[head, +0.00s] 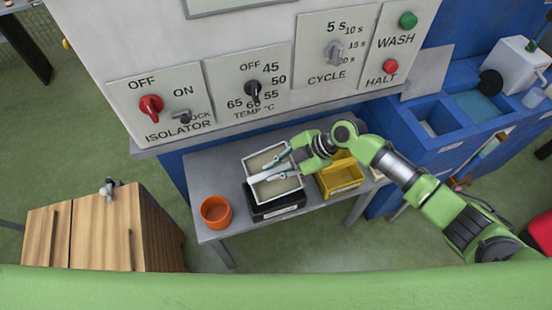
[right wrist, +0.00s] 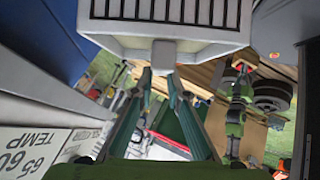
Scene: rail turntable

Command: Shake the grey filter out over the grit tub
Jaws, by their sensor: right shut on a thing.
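The grey filter (head: 258,160) is a shallow pale rectangular frame with a tan inside in the head view. In the right wrist view the filter (right wrist: 165,38) shows a pale rim, dark slots and a small tab towards my fingers. My right gripper (head: 274,170) is shut on the filter and holds it over a black bin (head: 276,210), tilted a little. The bin's pale label is too small to read; I cannot tell if it is the grit tub. The filter hides most of the bin's inside. My left gripper is not in view.
An orange pot (head: 215,212) stands left of the black bin on the grey bench (head: 203,166). A yellow bin (head: 340,178) stands to the right, partly behind my arm. A panel with knobs (head: 252,88) rises behind. A wooden cabinet (head: 105,225) stands at the left.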

